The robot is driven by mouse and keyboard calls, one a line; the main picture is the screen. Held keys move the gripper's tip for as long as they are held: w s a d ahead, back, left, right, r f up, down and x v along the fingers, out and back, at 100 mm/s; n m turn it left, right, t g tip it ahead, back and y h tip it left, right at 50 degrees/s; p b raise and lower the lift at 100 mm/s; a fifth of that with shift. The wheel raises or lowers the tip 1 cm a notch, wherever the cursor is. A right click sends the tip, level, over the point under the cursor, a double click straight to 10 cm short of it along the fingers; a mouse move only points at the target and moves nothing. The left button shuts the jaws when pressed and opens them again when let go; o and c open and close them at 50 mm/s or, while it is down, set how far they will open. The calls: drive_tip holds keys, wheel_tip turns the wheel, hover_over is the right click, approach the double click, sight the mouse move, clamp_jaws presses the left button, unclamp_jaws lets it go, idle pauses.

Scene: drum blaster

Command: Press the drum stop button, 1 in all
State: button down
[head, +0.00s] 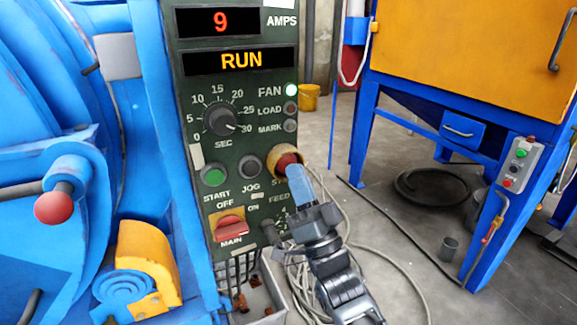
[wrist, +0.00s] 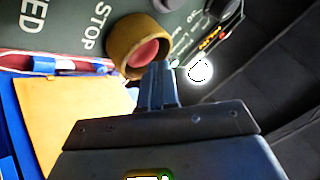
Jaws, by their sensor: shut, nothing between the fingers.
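The red stop button (head: 287,160) sits in a yellow collar (head: 272,163) at the right edge of the dark green control panel (head: 262,211). The wrist view shows the button (wrist: 146,52) inside its brownish-yellow collar (wrist: 125,50), with the word STOP beside it. My gripper (head: 297,169) is shut and empty, with its blue-grey fingertips at the button's lower right in the head view. In the wrist view the fingertips (wrist: 160,68) overlap the button's lower edge. I cannot tell whether they touch it. The panel displays read 9 AMPS and RUN.
The green START button (head: 213,177), JOG button (head: 250,166), timer dial (head: 222,119) and red MAIN switch (head: 231,226) share the panel. Blue machinery with a red-knobbed lever (head: 54,208) stands left. Cables lie on the floor. A blue-and-yellow cabinet (head: 465,45) stands right.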

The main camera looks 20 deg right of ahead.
drive_tip(key=shift+w, duration=0.5)
idle(0.5)
drive_tip(key=shift+s, duration=1.05)
drive_tip(key=s+p, duration=0.2)
drive_tip(key=s, duration=0.2)
drive_tip(key=shift+s, duration=0.4)
idle(0.6)
